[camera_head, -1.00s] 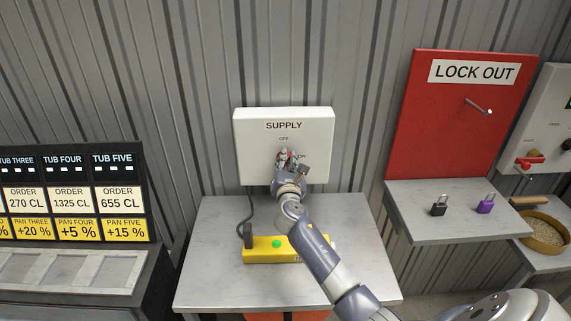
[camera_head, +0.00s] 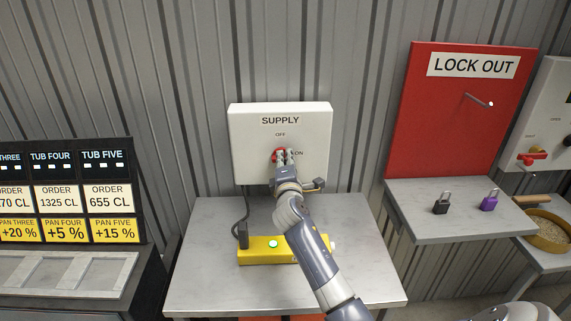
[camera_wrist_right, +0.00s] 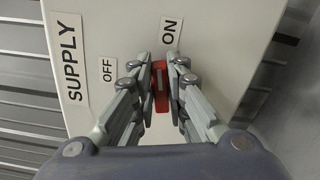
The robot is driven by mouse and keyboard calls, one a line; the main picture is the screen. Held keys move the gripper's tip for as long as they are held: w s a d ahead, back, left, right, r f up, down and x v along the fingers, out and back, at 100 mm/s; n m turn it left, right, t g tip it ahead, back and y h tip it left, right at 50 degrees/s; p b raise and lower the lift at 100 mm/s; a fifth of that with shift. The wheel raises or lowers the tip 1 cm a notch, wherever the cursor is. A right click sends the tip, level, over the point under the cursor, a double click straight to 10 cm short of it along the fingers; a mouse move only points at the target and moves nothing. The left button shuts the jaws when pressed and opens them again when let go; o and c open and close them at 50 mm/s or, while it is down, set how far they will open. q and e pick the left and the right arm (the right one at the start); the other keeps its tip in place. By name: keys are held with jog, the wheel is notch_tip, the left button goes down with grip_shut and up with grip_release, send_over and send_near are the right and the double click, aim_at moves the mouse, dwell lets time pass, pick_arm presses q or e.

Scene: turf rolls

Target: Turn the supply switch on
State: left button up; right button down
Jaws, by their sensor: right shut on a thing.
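The white supply box (camera_head: 250,150) is on the corrugated wall, with OFF marked above its red switch (camera_head: 277,155) and ON to the right. My right gripper (camera_head: 284,157) is at the switch. In the right wrist view, my right gripper (camera_wrist_right: 161,85) is shut on the red switch handle (camera_wrist_right: 161,103), one finger on each side. In that view the handle's long side runs toward the ON label (camera_wrist_right: 172,32), with OFF (camera_wrist_right: 107,69) off to the left. The fingers hide part of the handle. My left gripper is not in view.
Order displays (camera_head: 68,195) stand left.

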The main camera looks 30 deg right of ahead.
jog(key=shift+f+m+b, duration=0.25)
jog(key=shift+m+b, duration=0.3)
jog(key=shift+m, duration=0.75)
jog(key=c, duration=1.6)
grip_release()
jog(key=shift+s, duration=0.1)
jog(key=v, duration=1.2)
jog(key=shift+d, duration=0.1)
